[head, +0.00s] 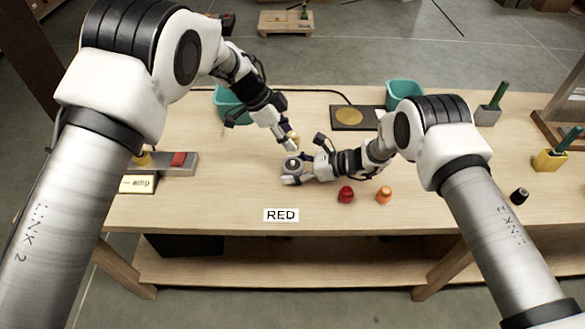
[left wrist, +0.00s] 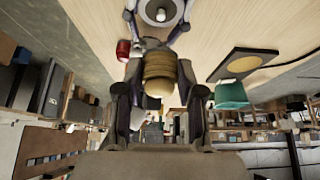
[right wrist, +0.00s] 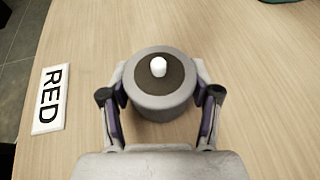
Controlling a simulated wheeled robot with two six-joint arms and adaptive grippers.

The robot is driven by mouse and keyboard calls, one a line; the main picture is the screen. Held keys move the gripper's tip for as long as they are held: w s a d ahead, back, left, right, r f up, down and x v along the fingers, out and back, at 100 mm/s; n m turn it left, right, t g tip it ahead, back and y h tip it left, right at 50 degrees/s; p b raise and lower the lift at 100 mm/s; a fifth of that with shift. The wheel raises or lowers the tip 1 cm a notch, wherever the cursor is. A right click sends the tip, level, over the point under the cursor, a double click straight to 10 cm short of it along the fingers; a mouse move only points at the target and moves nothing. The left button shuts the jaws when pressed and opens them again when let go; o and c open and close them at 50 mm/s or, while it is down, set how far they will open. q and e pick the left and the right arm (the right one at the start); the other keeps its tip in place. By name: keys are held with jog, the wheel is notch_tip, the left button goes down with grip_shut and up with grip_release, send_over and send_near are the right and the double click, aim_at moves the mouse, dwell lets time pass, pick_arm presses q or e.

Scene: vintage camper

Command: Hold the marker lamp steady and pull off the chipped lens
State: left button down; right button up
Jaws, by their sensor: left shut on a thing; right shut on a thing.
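The marker lamp is a grey round base (right wrist: 163,98) with a dark top and a bare white bulb (right wrist: 158,67). It stands on the table, upright. My right gripper (head: 292,171) is shut around its sides; its fingers also show in the right wrist view (right wrist: 160,112). My left gripper (head: 291,141) is shut on an amber, ribbed, dome-like lens (left wrist: 160,72). It holds the lens above and just behind the lamp, apart from it. Any chip on the lens is too small to tell.
A red lens (head: 346,195) and an orange lens (head: 384,196) stand right of the lamp, near a RED label (head: 281,215). Teal bins (head: 403,90) and a dark plate with a yellow disc (head: 349,117) lie behind.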

pick_arm(q)
jog(key=shift+f, duration=0.1)
pick_arm(e)
jog(key=o, duration=1.4)
jog(key=shift+f, duration=0.1)
jog(key=shift+o, duration=0.2)
jog(key=v, duration=1.2)
